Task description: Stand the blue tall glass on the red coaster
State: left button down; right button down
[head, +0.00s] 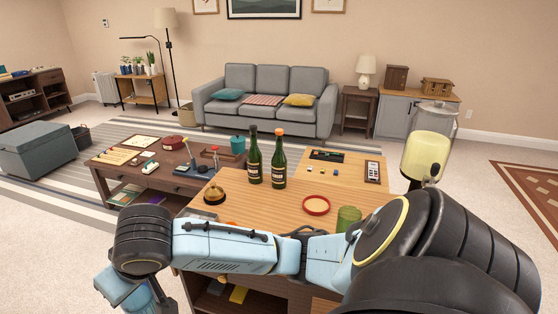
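The red coaster (316,205), round with a pale centre, lies bare on the near wooden tabletop. I make out no clear blue tall glass. A short green glass (348,216) stands right of the coaster, its lower part close behind my arm. A small teal cup (238,145) stands on the dark table farther back. One of my arms comes in from the right and crosses the foreground to the left, hiding the near part of the tabletop.
Two dark green bottles (279,161) stand behind the coaster. A brass bell (213,193) is at the left. A dispenser with yellow liquid (427,154) rises at the right. The tabletop (267,210) between bell and coaster is mostly clear.

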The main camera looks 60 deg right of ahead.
aim_at(316, 206)
jog(key=z, duration=0.4)
jog(key=i, duration=1)
jog(key=z, duration=1.2)
jog(key=i, duration=0.55)
jog(key=z, duration=0.4)
